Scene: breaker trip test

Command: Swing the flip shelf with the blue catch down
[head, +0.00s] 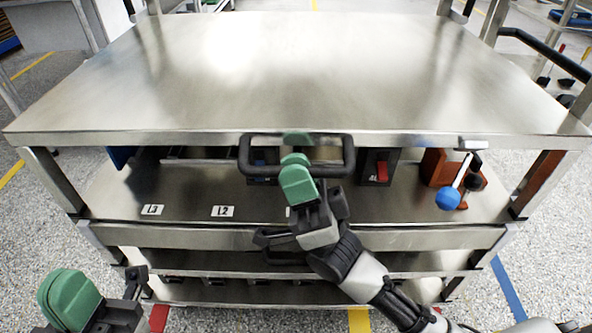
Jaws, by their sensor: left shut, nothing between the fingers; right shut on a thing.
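A wide steel top (300,75) lies level in the head view, with a black loop handle (246,155) at the middle of its front edge. My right gripper (297,165) is at this handle, its green fingers shut on the handle's bar. My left gripper (68,298) is shut and empty at the lower left, low and well apart from the steel top. A blue ball (448,198) on a pale lever hangs below the front edge at the right. I cannot tell whether it is the blue catch, nor which surface is the flip shelf.
Below the top is a shelf (375,207) with labels L3 (152,210) and L2 (222,211). A box with a red switch (381,171) and an orange bracket (434,166) stand at the right. Lower shelves sit beneath. Floor at both sides is open.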

